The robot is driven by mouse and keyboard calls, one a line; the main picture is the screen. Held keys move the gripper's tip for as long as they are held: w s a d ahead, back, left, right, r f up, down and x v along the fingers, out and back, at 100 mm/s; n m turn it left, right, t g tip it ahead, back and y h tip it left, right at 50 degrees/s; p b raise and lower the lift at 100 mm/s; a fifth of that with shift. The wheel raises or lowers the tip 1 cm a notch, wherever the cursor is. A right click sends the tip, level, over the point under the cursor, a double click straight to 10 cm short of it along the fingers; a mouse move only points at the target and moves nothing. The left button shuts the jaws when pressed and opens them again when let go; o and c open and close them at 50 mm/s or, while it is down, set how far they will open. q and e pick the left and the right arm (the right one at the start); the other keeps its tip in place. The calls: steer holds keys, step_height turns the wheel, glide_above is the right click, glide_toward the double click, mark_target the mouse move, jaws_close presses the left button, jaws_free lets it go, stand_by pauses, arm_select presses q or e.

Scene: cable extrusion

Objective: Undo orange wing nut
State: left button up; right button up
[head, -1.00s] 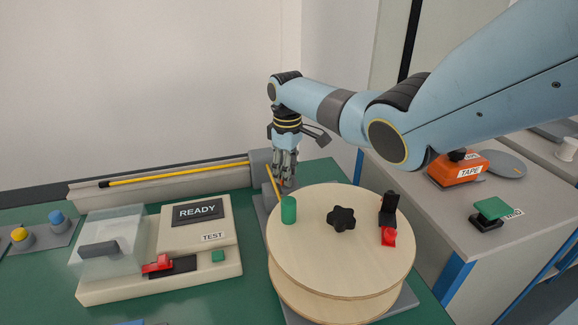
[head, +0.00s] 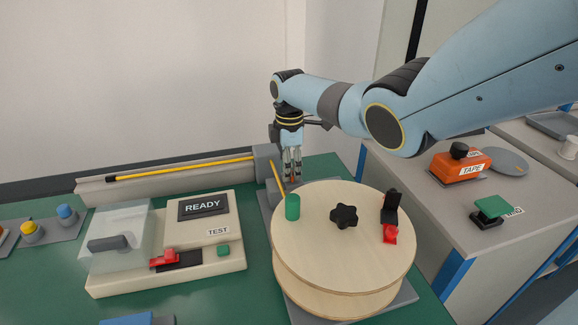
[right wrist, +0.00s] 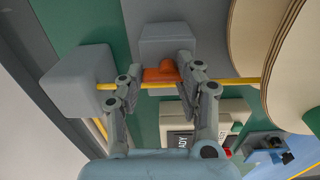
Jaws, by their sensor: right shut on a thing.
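The orange wing nut (right wrist: 162,74) shows in the right wrist view, against a grey block (right wrist: 168,42) beside the yellow cable (right wrist: 240,83). My right gripper (right wrist: 160,66) has its fingers on either side of the nut and is shut on it. In the head view my right gripper (head: 291,178) points down behind the wooden reel (head: 335,255), and the nut is hidden there. My left gripper is not in view.
The reel carries a green peg (head: 292,207), a black star knob (head: 344,215) and a red-and-black clamp (head: 390,222). A tester marked READY (head: 203,207) stands left.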

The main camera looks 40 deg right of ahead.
steer(key=shift+s+a+f, duration=0.4)
steer(key=shift+s+f, duration=0.05)
steer(key=o, duration=0.9)
steer(key=shift+c, duration=0.2)
steer(key=o, duration=0.6)
steer(key=shift+s+r, duration=0.1)
steer(key=shift+r, duration=0.2)
steer(key=shift+o, duration=0.2)
steer(key=shift+d, duration=0.1)
steer(key=shift+r, duration=0.1)
steer(key=shift+w+r, duration=0.2)
steer(key=shift+r, duration=0.05)
step_height(320, 180, up, 11)
steer(key=shift+r, duration=0.2)
